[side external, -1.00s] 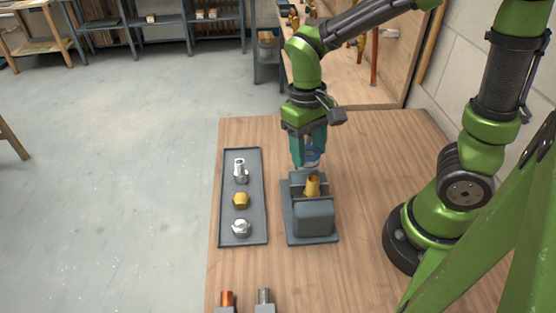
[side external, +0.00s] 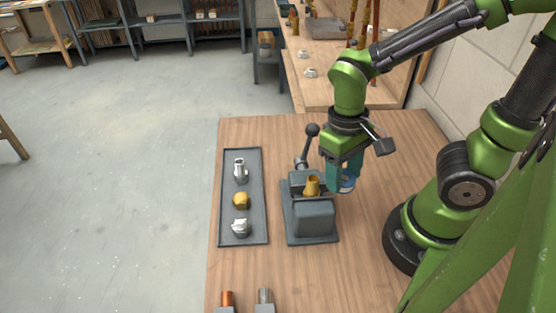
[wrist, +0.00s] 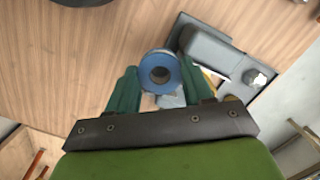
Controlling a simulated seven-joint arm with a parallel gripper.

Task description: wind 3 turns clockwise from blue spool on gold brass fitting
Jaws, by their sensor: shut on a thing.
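The gold brass fitting (side external: 312,186) stands upright in the grey vise (side external: 313,219) on the wooden table. My gripper (side external: 344,178) is shut on the blue spool (side external: 348,181), just to the right of the fitting and apart from it in the side view. In the wrist view the blue spool (wrist: 160,72) sits between my teal fingers, its round face and dark centre hole showing. There the spool and fingers hide most of the fitting. I cannot tell whether any tape runs from spool to fitting.
A dark tray (side external: 229,238) left of the vise holds a silver fitting (side external: 240,170), a brass nut (side external: 241,200) and a silver nut (side external: 241,228). The vise's lever with a black knob (side external: 312,130) rises behind the fitting. Copper and grey pipe stubs stand at the table's front edge.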

